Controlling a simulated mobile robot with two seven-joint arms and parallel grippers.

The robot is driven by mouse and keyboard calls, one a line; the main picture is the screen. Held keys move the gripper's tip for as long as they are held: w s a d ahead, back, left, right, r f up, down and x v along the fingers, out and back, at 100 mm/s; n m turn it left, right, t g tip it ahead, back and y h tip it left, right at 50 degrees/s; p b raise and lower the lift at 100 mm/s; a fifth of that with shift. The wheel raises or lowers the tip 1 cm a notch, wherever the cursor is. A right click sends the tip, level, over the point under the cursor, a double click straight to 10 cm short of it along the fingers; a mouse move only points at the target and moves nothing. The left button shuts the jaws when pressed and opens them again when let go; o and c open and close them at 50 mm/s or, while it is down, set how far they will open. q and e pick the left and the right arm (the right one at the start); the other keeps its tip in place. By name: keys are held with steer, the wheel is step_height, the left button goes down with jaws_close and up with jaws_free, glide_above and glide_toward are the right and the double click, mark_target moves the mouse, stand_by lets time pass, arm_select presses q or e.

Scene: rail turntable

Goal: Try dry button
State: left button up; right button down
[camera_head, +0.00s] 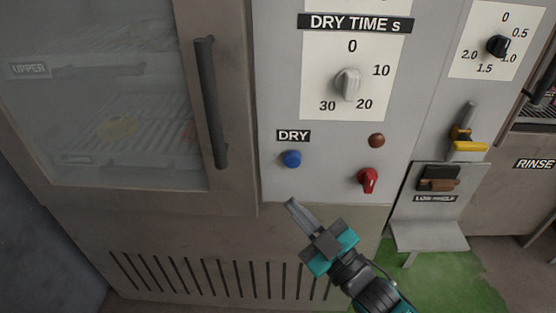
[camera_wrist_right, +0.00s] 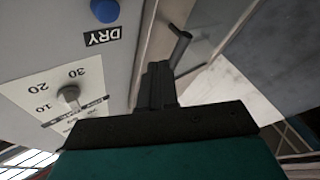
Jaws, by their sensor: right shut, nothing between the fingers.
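The blue dry button (camera_head: 291,159) is on the grey control panel, under the black DRY label (camera_head: 293,136). It also shows at the top of the right wrist view (camera_wrist_right: 105,10), near the DRY label there. My right gripper (camera_head: 290,203) is shut and empty, its fingertips a little below the button in the head view and visibly apart from it. In the right wrist view its shut fingers (camera_wrist_right: 158,80) point up the picture, to the right of the button. My left gripper does not show.
A white dry time knob (camera_head: 348,84) is above the button. A red knob (camera_head: 368,180) and a dark red round lamp or button (camera_head: 376,140) are to its right. A glass cabinet door with a long dark handle (camera_head: 211,103) is to its left. A yellow-handled lever (camera_head: 467,146) is farther right.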

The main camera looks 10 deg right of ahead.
steer(key=shift+r, duration=0.1)
stand_by(0.3)
arm_select(q)
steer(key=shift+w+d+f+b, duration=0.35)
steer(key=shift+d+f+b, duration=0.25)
steer(key=shift+b, duration=0.9)
arm_select(e)
glide_toward(292, 160)
steer(key=w+a+r, duration=0.2)
steer(key=w+a, duration=0.2)
steer(key=shift+a, duration=0.3)
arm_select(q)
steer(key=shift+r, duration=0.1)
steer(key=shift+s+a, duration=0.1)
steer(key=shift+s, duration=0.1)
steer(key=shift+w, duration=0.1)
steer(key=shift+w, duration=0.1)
arm_select(e)
steer(key=shift+w+d+f, duration=0.1)
steer(key=shift+w+d, duration=0.05)
steer(key=shift+w, duration=0.2)
